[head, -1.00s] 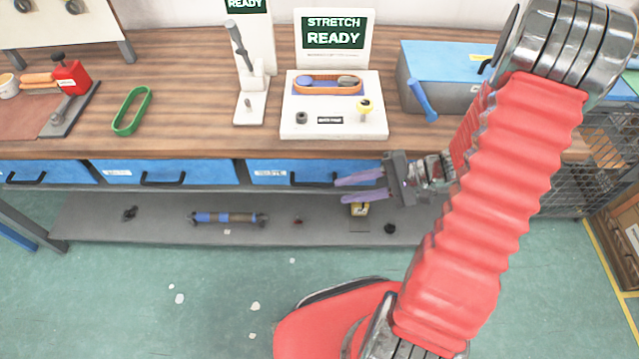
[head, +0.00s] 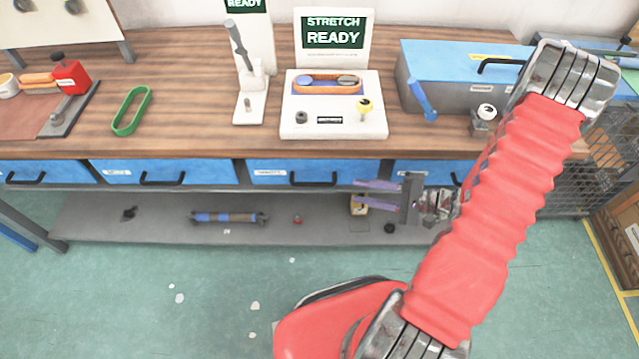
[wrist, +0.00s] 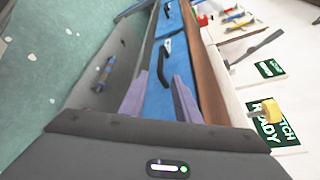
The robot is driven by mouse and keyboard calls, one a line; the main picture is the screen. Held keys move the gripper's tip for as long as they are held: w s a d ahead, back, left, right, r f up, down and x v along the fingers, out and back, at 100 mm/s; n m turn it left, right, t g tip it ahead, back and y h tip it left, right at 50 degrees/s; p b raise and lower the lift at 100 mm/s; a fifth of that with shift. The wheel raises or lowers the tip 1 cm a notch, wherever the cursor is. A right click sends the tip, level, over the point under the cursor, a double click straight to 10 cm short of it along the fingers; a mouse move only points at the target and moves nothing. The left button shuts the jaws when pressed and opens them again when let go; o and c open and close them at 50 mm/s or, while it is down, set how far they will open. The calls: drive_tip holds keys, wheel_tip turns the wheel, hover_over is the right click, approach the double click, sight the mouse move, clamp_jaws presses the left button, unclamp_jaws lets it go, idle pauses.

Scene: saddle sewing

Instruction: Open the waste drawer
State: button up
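A row of blue drawers runs under the workbench. The third drawer (head: 265,173) has a white label, too small to read surely here, and a black handle (head: 314,180); it is shut. My gripper (head: 356,189) has two purple fingers, spread apart and empty. It sits to the right of that handle and a little lower in the head view, apart from it. In the wrist view the fingers (wrist: 159,76) frame a blue drawer front, with a black handle (wrist: 162,62) beyond the tips, in line with the gap.
A grey lower shelf (head: 150,225) holds a blue-brown roller (head: 228,217) and a small yellow item (head: 360,204). The wooden bench top (head: 200,145) overhangs the drawers. A wire basket (head: 600,160) stands at right. The green floor in front is mostly clear.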

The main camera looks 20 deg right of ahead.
sight(318, 184)
drive_tip(key=shift+x, duration=6.8)
clamp_jaws()
drive_tip(key=shift+s+d, duration=0.1)
drive_tip(key=shift+d, duration=0.1)
drive_tip(key=shift+a, duration=0.2)
